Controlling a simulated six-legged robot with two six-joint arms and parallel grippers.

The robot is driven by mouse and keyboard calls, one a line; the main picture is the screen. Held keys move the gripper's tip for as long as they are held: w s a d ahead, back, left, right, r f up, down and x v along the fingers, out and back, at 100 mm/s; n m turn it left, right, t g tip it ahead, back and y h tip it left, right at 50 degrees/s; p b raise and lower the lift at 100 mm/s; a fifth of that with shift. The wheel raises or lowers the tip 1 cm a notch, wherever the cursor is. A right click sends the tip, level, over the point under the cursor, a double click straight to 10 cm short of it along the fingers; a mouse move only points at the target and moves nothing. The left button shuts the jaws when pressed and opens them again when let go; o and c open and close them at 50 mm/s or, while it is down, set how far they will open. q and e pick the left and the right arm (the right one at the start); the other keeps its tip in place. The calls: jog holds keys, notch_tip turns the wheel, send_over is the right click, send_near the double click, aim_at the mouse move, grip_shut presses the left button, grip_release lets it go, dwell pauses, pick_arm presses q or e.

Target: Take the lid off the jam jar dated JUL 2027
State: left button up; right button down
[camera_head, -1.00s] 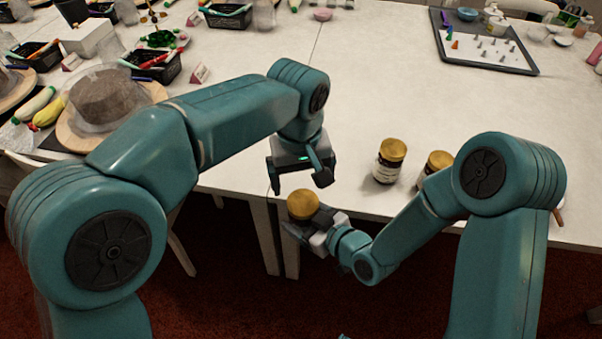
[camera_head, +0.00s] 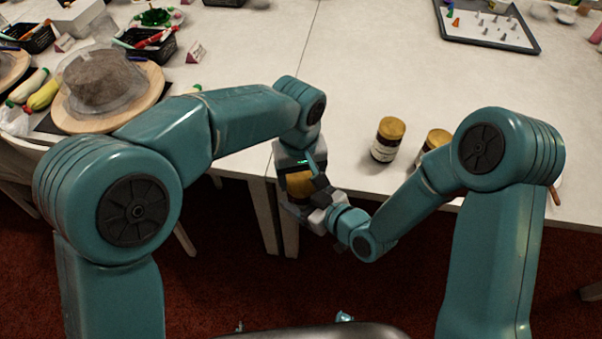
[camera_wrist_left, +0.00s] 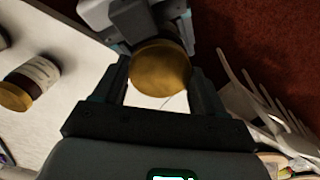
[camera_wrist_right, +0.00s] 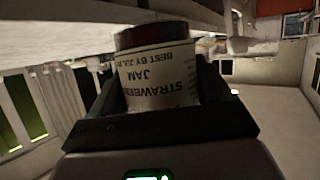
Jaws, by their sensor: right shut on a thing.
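The strawberry jam jar (camera_wrist_right: 158,82) is in my right gripper (camera_head: 305,207), off the table's front edge. Its label appears upside down in the right wrist view and reads BEST BY JUL, with the year hidden. Its gold lid (camera_wrist_left: 160,76) shows in the left wrist view, between the two fingers of my left gripper (camera_wrist_left: 163,92). My left gripper is open around the lid, from above in the head view; I cannot tell whether a finger touches it. My right gripper is shut on the jar body.
Two more gold-lidded jars stand on the table, one upright jar (camera_head: 387,140) and another jar (camera_head: 434,141) partly behind my right arm. A grey tray (camera_head: 530,47) is at the back right. A covered cake (camera_head: 103,80) stands at left. The table's middle is clear.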

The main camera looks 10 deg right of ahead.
pick_arm(q)
jog(key=shift+n, duration=1.3)
pick_arm(e)
jog(key=shift+w, duration=0.1)
pick_arm(q)
jog(key=shift+r, duration=0.2)
jog(key=shift+r, duration=0.95)
